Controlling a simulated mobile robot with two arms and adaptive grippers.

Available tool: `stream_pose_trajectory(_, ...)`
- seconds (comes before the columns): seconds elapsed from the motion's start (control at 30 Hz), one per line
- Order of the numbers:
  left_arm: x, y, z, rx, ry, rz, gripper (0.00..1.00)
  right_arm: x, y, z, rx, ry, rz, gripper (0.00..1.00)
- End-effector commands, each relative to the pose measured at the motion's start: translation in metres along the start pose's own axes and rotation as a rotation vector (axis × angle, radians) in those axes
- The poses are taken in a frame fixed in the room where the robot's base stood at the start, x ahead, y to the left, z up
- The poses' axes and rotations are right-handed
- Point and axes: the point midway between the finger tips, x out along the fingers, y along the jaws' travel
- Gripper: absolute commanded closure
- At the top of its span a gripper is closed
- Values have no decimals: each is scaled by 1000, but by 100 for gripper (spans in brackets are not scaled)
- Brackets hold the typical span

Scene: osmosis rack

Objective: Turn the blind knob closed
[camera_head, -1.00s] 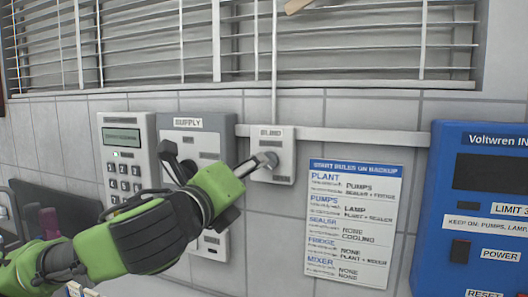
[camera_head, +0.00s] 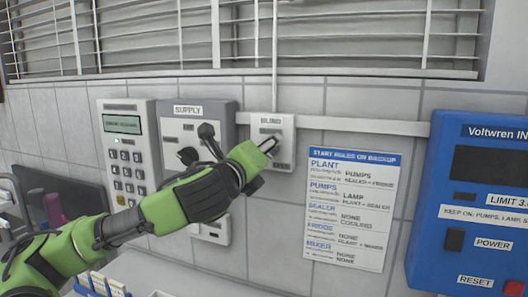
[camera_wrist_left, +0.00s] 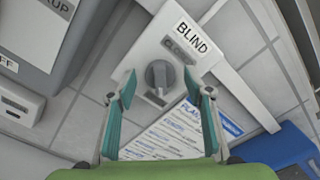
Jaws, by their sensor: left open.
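The blind box (camera_head: 285,123) is a light plate on the wall, labelled BLIND, with OPEN printed near its bottom. In the left wrist view its grey round knob (camera_wrist_left: 160,77) sits on the plate (camera_wrist_left: 150,48), below the partly readable CLOSED label. My left gripper (camera_wrist_left: 166,92) is open there, its teal fingers on either side of the knob with gaps showing; contact is not visible. In the head view my left gripper (camera_head: 270,147) is in front of the box and hides the knob. My right gripper is not in view.
Left of the box are the SUPPLY panel (camera_head: 222,120) and a keypad unit (camera_head: 122,160). A rules sheet (camera_head: 350,205) hangs at lower right, with a blue Voltwren unit (camera_head: 430,215) farther right. A rod (camera_head: 274,60) runs up from the box past the blinds (camera_head: 140,45).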

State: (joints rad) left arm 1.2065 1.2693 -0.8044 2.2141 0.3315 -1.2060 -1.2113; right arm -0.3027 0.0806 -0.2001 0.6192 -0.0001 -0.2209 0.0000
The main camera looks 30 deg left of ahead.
Motion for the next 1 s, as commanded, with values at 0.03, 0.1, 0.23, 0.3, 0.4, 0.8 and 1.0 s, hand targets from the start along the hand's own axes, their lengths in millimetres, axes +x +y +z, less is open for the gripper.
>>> stream_pose_trajectory(0.03, 0, 0, 0, 0, 0, 0, 53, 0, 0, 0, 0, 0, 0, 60)
stream_pose_trajectory(0.1, 0, 0, 0, 0, 0, 0, 58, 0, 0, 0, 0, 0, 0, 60)
stream_pose_trajectory(0.23, 0, 0, 0, 0, 0, 0, 91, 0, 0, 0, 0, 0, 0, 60)
stream_pose_trajectory(0.3, 0, 0, 0, 0, 0, 0, 91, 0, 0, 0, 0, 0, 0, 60)
stream_pose_trajectory(0.4, 0, 0, 0, -1, 0, 1, 91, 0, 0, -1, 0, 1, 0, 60)
stream_pose_trajectory(0.8, 0, 1, -1, -133, 1, 2, 91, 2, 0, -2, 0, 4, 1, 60)
stream_pose_trajectory(1.0, 0, 2, -2, -300, 1, 3, 91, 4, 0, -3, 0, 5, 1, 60)
